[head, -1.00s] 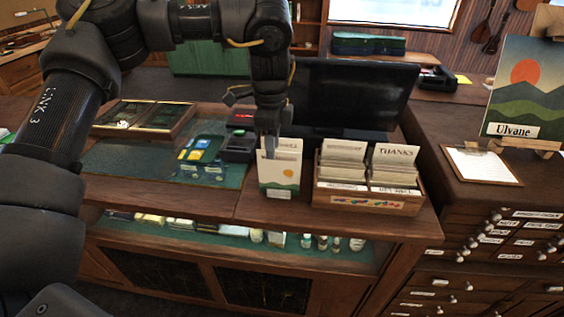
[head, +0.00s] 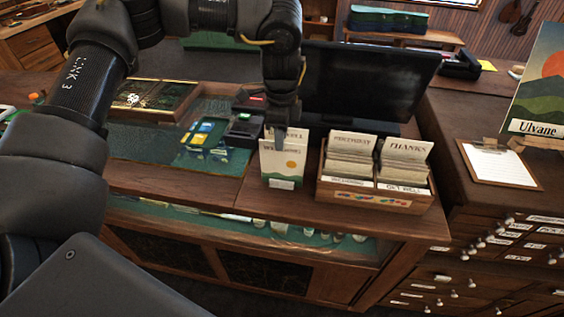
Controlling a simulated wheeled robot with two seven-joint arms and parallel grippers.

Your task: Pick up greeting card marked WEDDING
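I cannot read the word WEDDING on any card. A wooden card box (head: 375,199) on the counter holds rows of cards. Its rear rows read BIRTHDAY (head: 351,141) and THANKS (head: 405,149); the front labels are too small to read surely. Left of it stands a white card holder (head: 282,182) with an orange sun and green on its front, and a pale card (head: 297,137) at its top. My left gripper (head: 280,140) points down at the top of this holder, overlapping the cards there. Whether its fingers are open or shut on a card is unclear. My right gripper is not in view.
A black monitor (head: 367,82) stands close behind the box and gripper. A card terminal (head: 243,128) and a green mat (head: 139,139) lie to the left. A clipboard (head: 499,164) and a sun painting (head: 541,85) are on the right cabinet. The counter's front strip is clear.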

